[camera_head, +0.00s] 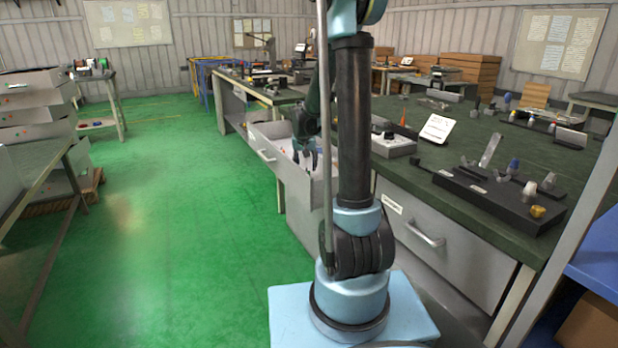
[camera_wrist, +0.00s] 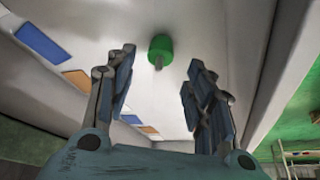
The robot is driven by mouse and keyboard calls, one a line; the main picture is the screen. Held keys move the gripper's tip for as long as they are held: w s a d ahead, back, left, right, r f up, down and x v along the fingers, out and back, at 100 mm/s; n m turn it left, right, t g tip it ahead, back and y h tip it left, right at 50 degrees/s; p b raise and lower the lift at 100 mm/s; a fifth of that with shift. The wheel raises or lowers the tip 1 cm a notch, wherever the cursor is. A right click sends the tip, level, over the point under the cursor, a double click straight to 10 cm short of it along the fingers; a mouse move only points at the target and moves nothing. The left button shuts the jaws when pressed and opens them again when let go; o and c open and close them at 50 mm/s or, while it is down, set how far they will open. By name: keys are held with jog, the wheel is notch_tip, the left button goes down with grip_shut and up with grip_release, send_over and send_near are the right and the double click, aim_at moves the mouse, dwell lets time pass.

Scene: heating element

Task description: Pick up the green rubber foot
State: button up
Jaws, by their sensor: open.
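The green rubber foot (camera_wrist: 160,46) shows in the wrist view as a small green cylinder with a short grey stem. It lies on the pale floor of a drawer, ahead of my gripper and between the lines of its two fingers. My gripper (camera_wrist: 160,82) is open and empty, with a gap between its fingertips and the foot. In the head view my gripper (camera_head: 305,155) reaches down into the open grey drawer (camera_head: 292,185) of the workbench. The foot cannot be made out in the head view.
Blue and orange flat patches (camera_wrist: 40,43) lie along the left of the drawer floor. The drawer's side wall (camera_wrist: 262,70) rises close on the right. The dark green benchtop (camera_head: 470,150) holds a black rack (camera_head: 490,195) with small parts and a grey tray (camera_head: 393,146).

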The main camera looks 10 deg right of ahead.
jog(key=x, duration=0.4)
jog(key=shift+w+r, duration=0.2)
jog(key=shift+w, duration=0.15)
jog(key=shift+w+d+f, duration=0.1)
jog(key=shift+w+f, duration=0.1)
jog(key=shift+f, duration=0.35)
jog(key=c, duration=1)
